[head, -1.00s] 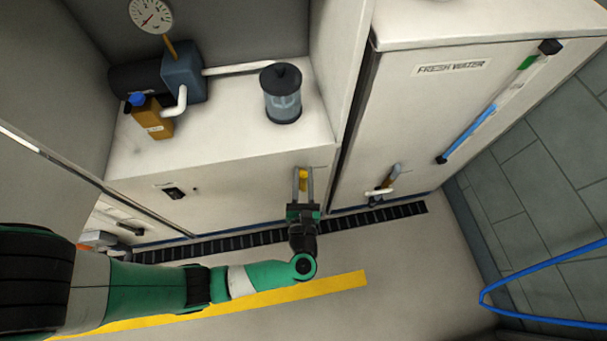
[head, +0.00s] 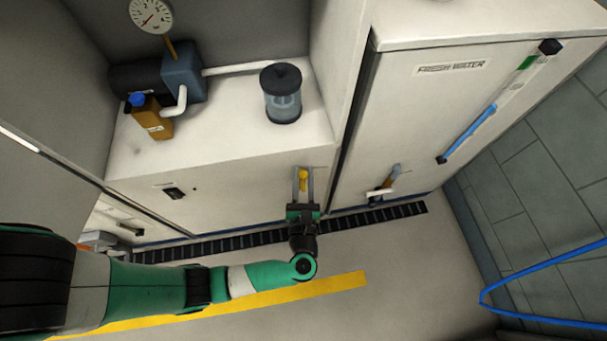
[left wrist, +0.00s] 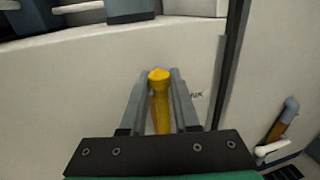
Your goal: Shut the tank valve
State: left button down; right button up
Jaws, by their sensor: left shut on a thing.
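A yellow valve handle (left wrist: 159,98) with a rounded end stands out from the front of the white cabinet. It also shows in the head view (head: 303,178). My left gripper (head: 303,184) has one finger on each side of the handle and is shut on it. In the left wrist view, the fingers (left wrist: 158,98) flank the handle, and a small dark label, too small to read surely, lies just to its right. The handle's mount is hidden. My right gripper is not in view.
The fresh water tank (head: 400,105) stands right of the cabinet (head: 235,190). A grey-and-orange lever with a white spout (head: 380,191) sits low on it. A clear canister (head: 282,95) and a pump (head: 184,75) are on top. A black floor grate (head: 235,243) runs along the base.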

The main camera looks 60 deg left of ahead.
pick_arm(q)
jog(key=shift+s+a+n, duration=0.1)
jog(key=shift+s+n, duration=0.05)
jog(key=shift+n, duration=0.15)
jog(key=shift+s+f+b, duration=0.1)
jog(key=shift+s+b, duration=0.05)
jog(key=shift+b, duration=0.15)
jog(key=shift+s+a+n, duration=0.25)
jog(key=shift+s+n, duration=0.15)
jog(key=shift+n, duration=0.3)
jog(key=shift+s+a+f+n+y, duration=0.2)
jog(key=shift+s+n, duration=0.2)
jog(key=shift+n, duration=0.15)
jog(key=shift+s+a+f+n+y, duration=0.1)
jog(key=shift+s+n+y, duration=0.1)
jog(key=shift+s+n, duration=0.25)
jog(key=shift+s+a+f+n+y, duration=0.15)
jog(key=shift+s+a+f+n, duration=0.2)
jog(key=shift+n, duration=0.5)
jog(key=shift+s+f+n+y, duration=0.15)
jog(key=shift+s+n, duration=0.25)
jog(key=shift+n, duration=0.45)
